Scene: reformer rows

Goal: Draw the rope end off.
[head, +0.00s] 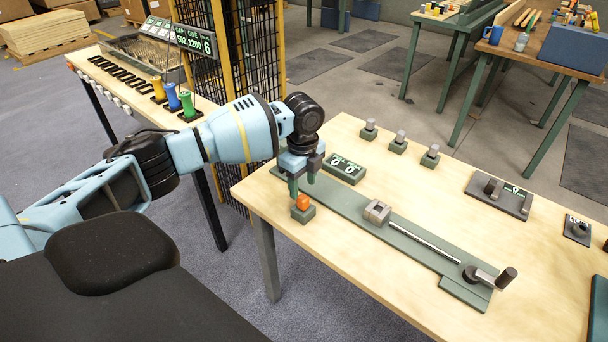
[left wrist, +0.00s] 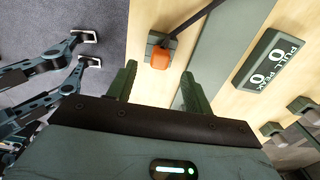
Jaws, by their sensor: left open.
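A small orange piece (head: 303,202), which may be the rope end, sits on a dark green block (head: 303,215) at the near left of the wooden table. In the left wrist view the orange piece (left wrist: 160,58) sits at the block's edge, and a dark strip (left wrist: 190,17) runs from there toward the upper right. My left gripper (head: 303,183) is just above the orange piece, pointing down. Its two green fingers (left wrist: 159,82) are apart, with the orange piece ahead of the gap and nothing held. My right gripper is not in view.
A long green base plate (head: 340,208) carries a grey metal block (head: 377,211), a rod and a crank (head: 490,277). A "PULL PEAK" display (head: 345,168) stands behind. Several small blocks (head: 398,143) line the table's back. A black mesh fence with yellow posts (head: 280,70) stands behind my left arm.

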